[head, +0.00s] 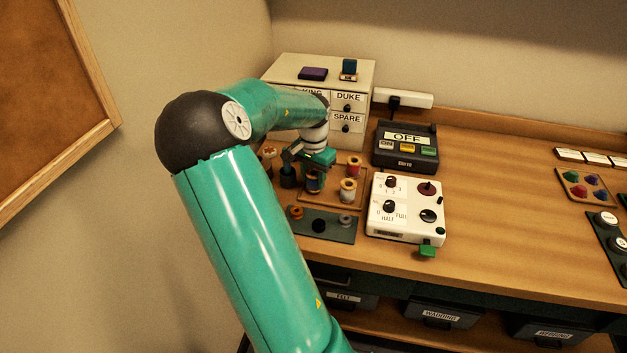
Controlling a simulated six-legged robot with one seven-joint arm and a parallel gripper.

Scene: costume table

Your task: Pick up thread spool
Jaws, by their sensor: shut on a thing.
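My gripper (311,173) points down over a wooden spool board (333,203) on the table's left part. It is shut on a dark thread spool (313,184), which is partly hidden by the fingers. Whether that spool touches the board or is lifted cannot be told. Two other thread spools stand upright on the board to the right: one with reddish thread (354,166) and one with pale thread (348,190).
A cabinet (354,103) with labelled drawers stands behind my gripper. A dark box marked OFF (405,147) and a white control box (408,210) stand to the right. A dark green tray (334,226) lies in front. The table's middle right (495,200) is clear.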

